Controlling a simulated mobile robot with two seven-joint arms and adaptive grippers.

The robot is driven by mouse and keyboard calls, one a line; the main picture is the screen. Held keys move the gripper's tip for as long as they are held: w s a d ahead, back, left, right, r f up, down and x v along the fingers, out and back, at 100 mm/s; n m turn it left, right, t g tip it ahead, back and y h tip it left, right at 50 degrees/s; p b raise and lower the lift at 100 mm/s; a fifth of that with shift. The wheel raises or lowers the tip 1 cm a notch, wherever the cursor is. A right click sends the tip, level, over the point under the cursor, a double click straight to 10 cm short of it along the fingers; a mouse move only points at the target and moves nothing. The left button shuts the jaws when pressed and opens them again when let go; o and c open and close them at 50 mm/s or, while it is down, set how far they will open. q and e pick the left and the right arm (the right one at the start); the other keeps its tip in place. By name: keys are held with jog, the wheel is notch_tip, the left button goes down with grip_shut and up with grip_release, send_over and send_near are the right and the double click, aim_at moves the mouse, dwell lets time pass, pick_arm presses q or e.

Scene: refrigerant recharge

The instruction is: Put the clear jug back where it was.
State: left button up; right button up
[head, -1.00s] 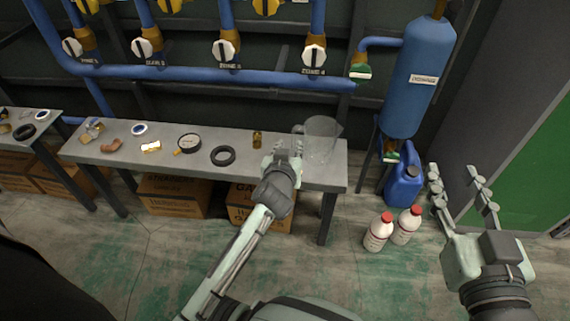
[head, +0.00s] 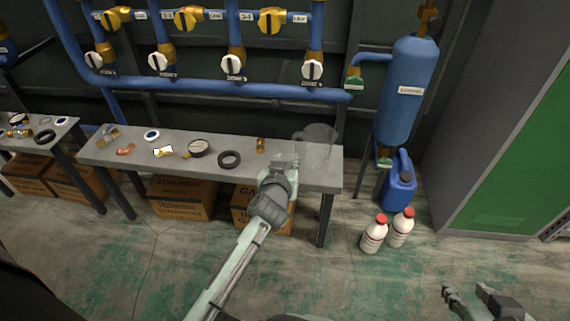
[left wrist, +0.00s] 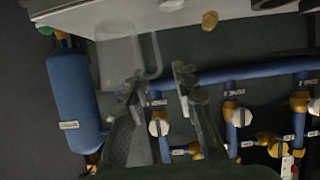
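The clear jug (head: 318,148) stands upright on the right end of the grey workbench (head: 260,174). It also shows in the left wrist view (left wrist: 118,62), where the picture is upside down, with its handle (left wrist: 156,55) towards my gripper. My left gripper (head: 283,163) is at the bench's front edge, just left of the jug. In the left wrist view its two fingers (left wrist: 160,80) are apart, with the handle in line with the gap. I cannot tell whether they touch it. My right gripper (head: 468,290) is low at the bottom right, partly cut off, fingers apart and empty.
Blue pipes with valves run behind. A blue tank (head: 408,105), a blue canister (head: 399,187) and two white bottles (head: 373,235) are to the right. Cardboard boxes sit below.

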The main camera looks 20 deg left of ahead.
pick_arm(q)
jog(key=s+d+r+m+g+h, duration=0.1)
jog(key=s+r+m+g, duration=0.1)
jog(key=s, duration=0.8)
jog(key=s+d+r+m+g+h, duration=0.1)
jog(key=s+m, duration=0.3)
jog(key=s, duration=0.7)
jog(key=shift+d+r+g+h, duration=0.3)
jog(key=shift+r+g+h, duration=0.3)
jog(key=shift+r+h, duration=0.2)
